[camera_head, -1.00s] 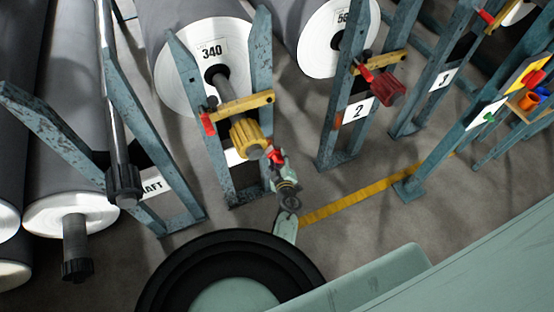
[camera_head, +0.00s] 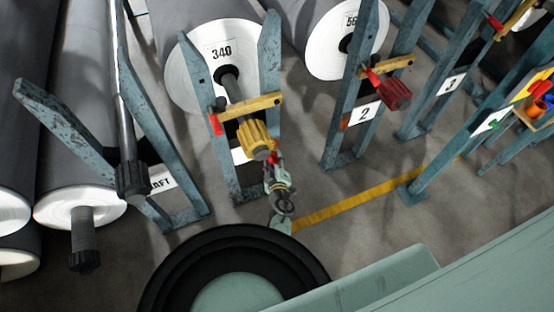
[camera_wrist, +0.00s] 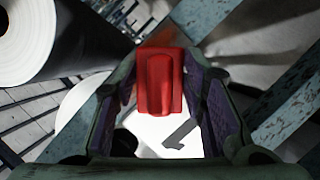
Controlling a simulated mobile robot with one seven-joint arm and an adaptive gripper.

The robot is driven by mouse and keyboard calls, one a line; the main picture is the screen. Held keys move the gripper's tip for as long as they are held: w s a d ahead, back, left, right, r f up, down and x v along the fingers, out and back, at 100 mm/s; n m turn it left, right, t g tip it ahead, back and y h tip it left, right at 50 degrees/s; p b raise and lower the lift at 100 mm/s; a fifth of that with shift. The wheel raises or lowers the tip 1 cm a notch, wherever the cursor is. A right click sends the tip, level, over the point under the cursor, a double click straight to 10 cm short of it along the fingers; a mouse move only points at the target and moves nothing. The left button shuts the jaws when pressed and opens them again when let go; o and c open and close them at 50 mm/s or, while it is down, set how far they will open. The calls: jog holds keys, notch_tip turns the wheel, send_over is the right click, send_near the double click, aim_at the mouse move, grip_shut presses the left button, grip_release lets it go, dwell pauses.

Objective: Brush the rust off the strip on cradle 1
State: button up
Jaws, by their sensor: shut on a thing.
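Cradle 1 is the blue-grey stand (camera_head: 275,55) that holds the roll marked 340 in the head view. Its white number plate (camera_head: 240,155) is partly covered by the yellow shaft end. A "1" shows on the plate (camera_wrist: 185,148) in the wrist view. My gripper (camera_head: 272,165) is at the right post's lower part, beside the plate. It is shut on a red block (camera_wrist: 160,82), probably the brush's back; no bristles show.
A yellow ribbed shaft end (camera_head: 256,138) and yellow latch bar (camera_head: 250,106) stand just above my gripper. Cradle 2's plate (camera_head: 365,112) has a rust-coloured patch (camera_head: 344,124) beside it. A yellow floor line (camera_head: 350,203) crosses open floor. A tool board (camera_head: 505,115) is at the right.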

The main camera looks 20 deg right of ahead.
jog(key=shift+w+a+r+p, duration=0.1)
jog(key=shift+w+r+p, duration=0.1)
jog(key=shift+r+p, duration=0.65)
jog(key=shift+d+r, duration=0.3)
jog(key=shift+d, duration=0.35)
jog(key=shift+c, duration=0.5)
jog(key=shift+a+r+p, duration=0.6)
jog(key=shift+p, duration=0.4)
jog(key=shift+s, duration=0.15)
jog(key=shift+s+d+p, duration=0.15)
jog(key=shift+s+p, duration=0.65)
jog(key=shift+s, duration=2.15)
